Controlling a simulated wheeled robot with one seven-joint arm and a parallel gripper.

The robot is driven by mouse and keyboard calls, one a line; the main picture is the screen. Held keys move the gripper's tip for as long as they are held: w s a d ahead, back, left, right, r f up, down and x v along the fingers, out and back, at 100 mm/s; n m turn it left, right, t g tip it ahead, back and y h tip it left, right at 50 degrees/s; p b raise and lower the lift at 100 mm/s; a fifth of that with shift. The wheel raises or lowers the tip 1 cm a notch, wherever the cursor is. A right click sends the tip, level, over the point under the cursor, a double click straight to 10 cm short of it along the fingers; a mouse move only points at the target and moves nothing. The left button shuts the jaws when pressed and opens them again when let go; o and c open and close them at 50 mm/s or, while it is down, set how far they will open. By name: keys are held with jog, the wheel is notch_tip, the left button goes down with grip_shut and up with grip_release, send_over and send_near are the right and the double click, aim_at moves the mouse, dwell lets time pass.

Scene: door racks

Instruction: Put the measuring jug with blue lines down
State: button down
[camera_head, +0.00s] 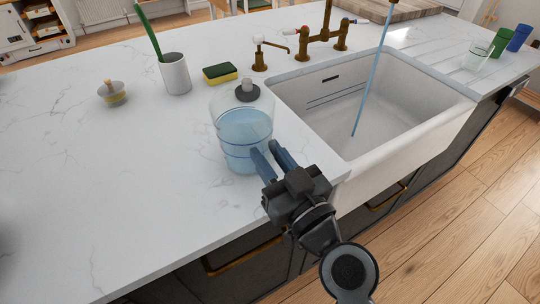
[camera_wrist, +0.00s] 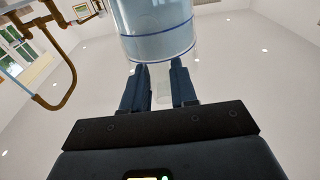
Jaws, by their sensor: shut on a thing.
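The measuring jug (camera_head: 243,135) is clear with blue lines and holds pale blue liquid. It is upright at the counter (camera_head: 120,190), left of the sink's near left corner. I cannot tell whether its base touches the counter. My gripper (camera_head: 267,153) reaches in from the front right and is shut on the jug's near side. In the wrist view the jug (camera_wrist: 157,30) rises above the two fingers (camera_wrist: 159,88), with a clear part, likely its handle, between them. The far side of the jug is hidden.
A grey-topped stopper or bottle (camera_head: 247,91) is right behind the jug. A sponge (camera_head: 219,73), a white cup (camera_head: 175,74) with a green brush and a small lidded pot (camera_head: 112,93) stand further back. The sink (camera_head: 375,110) has running water.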

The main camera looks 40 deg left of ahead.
jog(key=c, duration=0.9)
grip_release()
jog(key=b+v, duration=0.3)
jog(key=v, duration=0.9)
jog(key=shift+b, duration=0.4)
jog(key=shift+d+f, duration=0.1)
